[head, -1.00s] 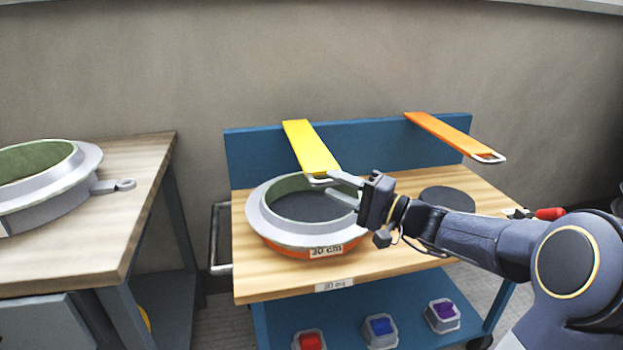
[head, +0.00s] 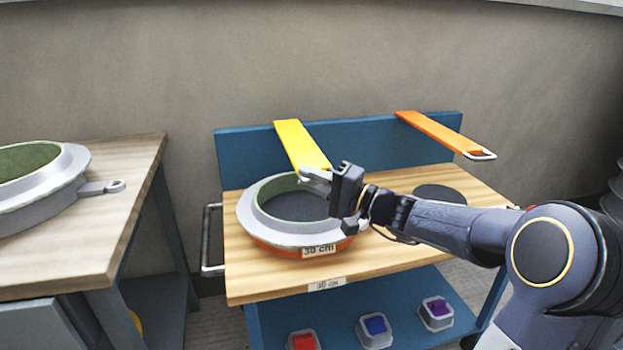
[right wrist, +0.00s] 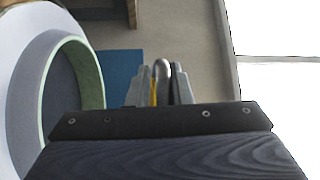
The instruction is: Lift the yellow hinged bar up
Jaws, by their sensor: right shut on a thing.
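The yellow hinged bar (head: 300,146) reaches from the top of the blue back panel out over the round mould (head: 262,222), sloping a little down toward me. My right gripper (head: 314,176) is shut on the metal loop at the bar's near end. In the right wrist view the loop (right wrist: 163,68) shows between the two fingers, with a sliver of yellow (right wrist: 153,92) beside it. In the head view the gripper body hides part of the bar's end. My left gripper is in neither view.
An orange bar (head: 440,132) with its own loop juts from the panel at right. A dark disc (head: 440,193) lies on the wooden cart top (head: 270,288). A table at left (head: 120,215) bears another mould (head: 40,200). Coloured buttons (head: 375,326) sit on the lower shelf.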

